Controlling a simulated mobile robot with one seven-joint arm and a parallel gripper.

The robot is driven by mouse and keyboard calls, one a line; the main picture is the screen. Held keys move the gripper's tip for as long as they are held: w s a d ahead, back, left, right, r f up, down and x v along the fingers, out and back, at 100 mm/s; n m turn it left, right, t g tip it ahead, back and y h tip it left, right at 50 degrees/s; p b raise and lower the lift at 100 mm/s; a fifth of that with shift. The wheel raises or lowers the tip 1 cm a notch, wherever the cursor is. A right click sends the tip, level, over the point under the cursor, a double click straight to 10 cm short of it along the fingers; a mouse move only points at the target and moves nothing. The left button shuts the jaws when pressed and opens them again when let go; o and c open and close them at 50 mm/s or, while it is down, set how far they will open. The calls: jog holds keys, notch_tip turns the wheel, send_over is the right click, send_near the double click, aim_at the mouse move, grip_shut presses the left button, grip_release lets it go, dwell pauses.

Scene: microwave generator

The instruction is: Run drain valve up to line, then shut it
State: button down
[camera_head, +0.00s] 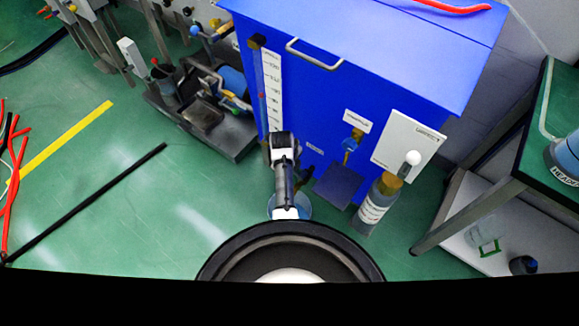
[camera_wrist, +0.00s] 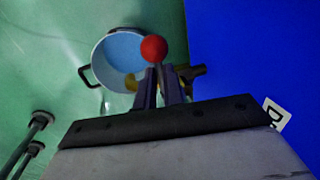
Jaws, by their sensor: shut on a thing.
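In the wrist view my gripper (camera_wrist: 165,80) is shut on the drain valve handle, which ends in a red ball (camera_wrist: 153,49). Brass-coloured valve parts (camera_wrist: 131,85) show beside the fingers. A bucket (camera_wrist: 122,58) with light-blue liquid is on the floor below. In the head view my wrist hides the valve and fingertips; part of the bucket (camera_head: 304,203) shows behind it. The blue tank cabinet (camera_head: 330,95) carries a tall white gauge scale (camera_head: 272,85) with a small red mark (camera_head: 262,96). Its liquid level cannot be read clearly.
A blue-handled valve (camera_head: 349,146) and a white panel with a knob (camera_head: 408,148) are on the cabinet front. A table (camera_head: 545,130) is at right. Red cables (camera_head: 15,160) and a black rod (camera_head: 90,200) lie left.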

jog(key=shift+s+d+r+m+t+y+p, duration=0.1)
jog(key=shift+s+d+r+t+y+p, duration=0.15)
jog(key=shift+t+y+p, duration=0.4)
jog(key=shift+s+d+r+m+t+y+p, duration=0.15)
jog(key=shift+d+r+t+y+p, duration=0.2)
jog(key=shift+t+y+p, duration=0.3)
jog(key=shift+s+d+r+m+t+y+p, duration=0.1)
jog(key=shift+s+d+r+t+y+p, duration=0.1)
jog(key=shift+r+t+y+p, duration=0.45)
jog(key=shift+f+y, duration=0.3)
jog(key=shift+y, duration=0.05)
jog(key=shift+g, duration=0.25)
jog(key=c, duration=1.5)
grip_release()
jog(key=shift+r, duration=0.1)
jog(key=p+v, duration=0.1)
jog(key=v, duration=1.2)
jog(key=shift+s+r, duration=0.25)
jog(key=shift+s, duration=0.05)
